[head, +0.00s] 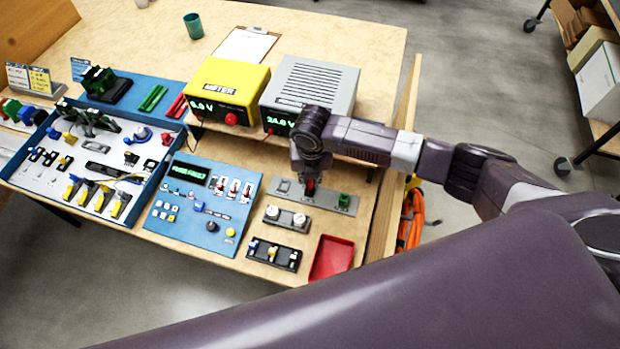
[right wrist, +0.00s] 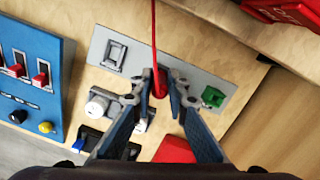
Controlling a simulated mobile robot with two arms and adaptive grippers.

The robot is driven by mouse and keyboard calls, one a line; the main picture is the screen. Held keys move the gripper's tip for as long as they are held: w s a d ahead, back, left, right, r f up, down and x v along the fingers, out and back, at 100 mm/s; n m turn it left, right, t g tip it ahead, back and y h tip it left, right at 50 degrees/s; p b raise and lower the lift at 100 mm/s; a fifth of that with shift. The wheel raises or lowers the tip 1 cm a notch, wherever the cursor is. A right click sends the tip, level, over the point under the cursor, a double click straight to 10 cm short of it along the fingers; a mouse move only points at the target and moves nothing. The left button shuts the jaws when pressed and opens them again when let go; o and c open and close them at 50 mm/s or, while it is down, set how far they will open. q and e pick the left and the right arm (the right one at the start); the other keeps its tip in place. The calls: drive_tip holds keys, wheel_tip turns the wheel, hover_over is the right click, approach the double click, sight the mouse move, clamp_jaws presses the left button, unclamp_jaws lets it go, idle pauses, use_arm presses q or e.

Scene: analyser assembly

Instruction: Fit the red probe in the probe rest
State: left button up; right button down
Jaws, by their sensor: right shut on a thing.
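My right gripper (head: 310,184) points down over a grey plate (head: 325,199) on the bench. It is shut on the red probe (right wrist: 159,88), which shows between the fingertips in the right wrist view, with a red cable (right wrist: 154,35) running up from it. The plate (right wrist: 187,76) has a raised rectangular frame (right wrist: 115,52) at its left and a green block (right wrist: 212,97) at its right. I cannot tell which part is the probe rest. The fingers hide the plate under the probe, so I cannot tell whether the probe touches it. My left gripper is not in view.
A yellow meter (head: 228,87) and a grey meter (head: 309,87) stand behind the plate. A blue control panel (head: 168,215) is to its left. A module with white knobs (head: 287,218), a black switch module (head: 273,255) and a red tray (head: 332,258) lie in front.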

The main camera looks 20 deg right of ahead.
drive_tip(key=shift+f, duration=0.45)
drive_tip(key=c, duration=1.8)
unclamp_jaws()
drive_tip(key=shift+o, duration=0.4)
drive_tip(key=shift+o, duration=1.1)
drive_tip(key=shift+r, duration=0.15)
wheel_tip(320, 180, up, 7)
drive_tip(key=p, duration=0.6)
drive_tip(key=shift+p, duration=0.4)
